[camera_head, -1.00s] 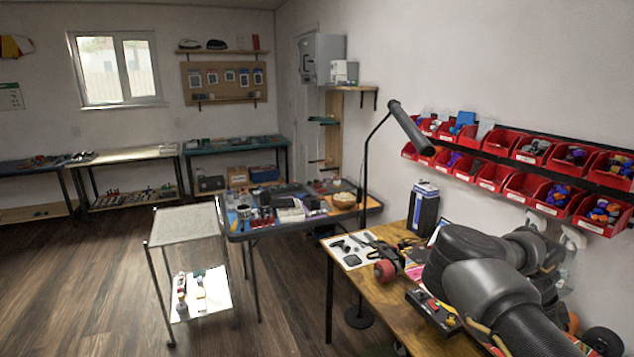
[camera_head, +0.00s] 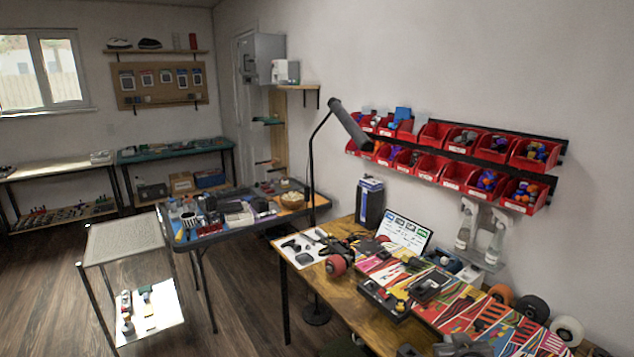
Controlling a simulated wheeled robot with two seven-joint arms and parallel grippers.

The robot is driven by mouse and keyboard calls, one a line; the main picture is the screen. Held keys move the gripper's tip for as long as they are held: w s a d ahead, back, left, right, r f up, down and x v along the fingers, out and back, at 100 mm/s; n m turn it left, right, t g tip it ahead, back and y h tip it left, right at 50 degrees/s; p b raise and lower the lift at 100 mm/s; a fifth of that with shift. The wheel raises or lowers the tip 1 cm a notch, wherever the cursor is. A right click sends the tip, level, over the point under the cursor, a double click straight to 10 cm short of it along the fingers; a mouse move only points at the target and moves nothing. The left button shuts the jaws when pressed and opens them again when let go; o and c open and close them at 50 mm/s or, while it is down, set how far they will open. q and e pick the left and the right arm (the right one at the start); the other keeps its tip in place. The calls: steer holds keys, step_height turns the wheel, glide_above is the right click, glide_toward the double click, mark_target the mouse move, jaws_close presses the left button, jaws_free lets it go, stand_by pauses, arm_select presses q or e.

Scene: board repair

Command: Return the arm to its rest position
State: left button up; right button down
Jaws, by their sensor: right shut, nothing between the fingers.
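My right gripper (camera_head: 460,346) shows only as a dark part at the bottom edge, low in front of the wooden workbench. It is shut with nothing held; most of it and its arm are cut off by the frame. My left gripper is not in view. A brightly patterned skateboard deck (camera_head: 462,302) lies across the workbench (camera_head: 330,290), with dark trucks on it. A red wheel (camera_head: 337,265) sits at the bench's left part. A black open case (camera_head: 383,300) stands at its front edge.
Red bins (camera_head: 452,176) line the wall above the bench. A lamp (camera_head: 348,124) rises behind it. Two spray bottles (camera_head: 493,240) hang at the right. Loose wheels (camera_head: 533,308) lie at the bench's right. A wire cart (camera_head: 126,243) stands at left with floor around it.

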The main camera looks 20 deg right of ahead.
steer(key=s+a+f+n+g+y, duration=0.35)
steer(key=s+a+f, duration=0.25)
steer(key=s+a, duration=0.5)
steer(key=s+a+f+n+g+y, duration=0.2)
steer(key=s+a+f+g, duration=0.2)
steer(key=s+a+f, duration=0.5)
steer(key=s+a+f+b, duration=0.1)
steer(key=s+f+b, duration=0.15)
steer(key=f, duration=1.15)
steer(key=s+a+f+b, duration=0.1)
steer(key=f+b, duration=0.2)
steer(key=f, duration=1.2)
arm_select(q)
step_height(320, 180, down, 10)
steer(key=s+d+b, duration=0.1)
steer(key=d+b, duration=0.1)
steer(key=b, duration=0.2)
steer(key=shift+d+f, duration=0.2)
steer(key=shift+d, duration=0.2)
arm_select(e)
steer(key=s+d+f+g, duration=0.2)
steer(key=s+d+f, duration=0.1)
steer(key=s+f, duration=1.3)
step_height(320, 180, down, 5)
steer(key=shift+s+d+r, duration=0.15)
steer(key=shift+s+r, duration=0.05)
steer(key=shift+s, duration=0.15)
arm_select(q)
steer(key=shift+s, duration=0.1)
